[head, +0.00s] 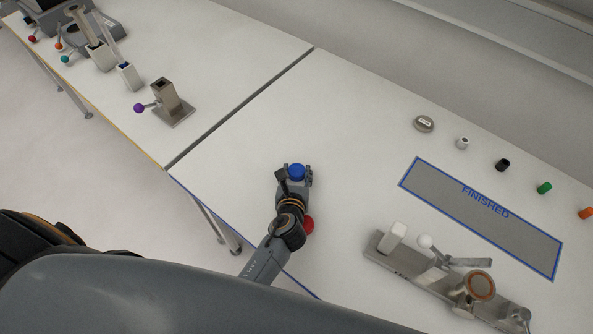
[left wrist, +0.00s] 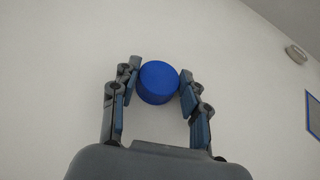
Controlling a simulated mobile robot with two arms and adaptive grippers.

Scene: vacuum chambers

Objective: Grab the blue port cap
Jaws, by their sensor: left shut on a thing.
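The blue port cap (head: 297,172) is a short blue cylinder over the white table in the head view. In the left wrist view the cap (left wrist: 159,83) sits between the two fingertips. My left gripper (head: 294,176) is shut on it, with a finger on each side; it also shows in the left wrist view (left wrist: 157,88). I cannot tell whether the cap touches the table or is held just above it. My right gripper is not in view.
A red round piece (head: 308,225) lies beside my left wrist. A metal fixture (head: 408,262), the grey FINISHED mat (head: 480,225) and a row of small caps including a black one (head: 502,165) are to the right. A purple-handled metal block (head: 172,108) stands at upper left. White table around the cap is clear.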

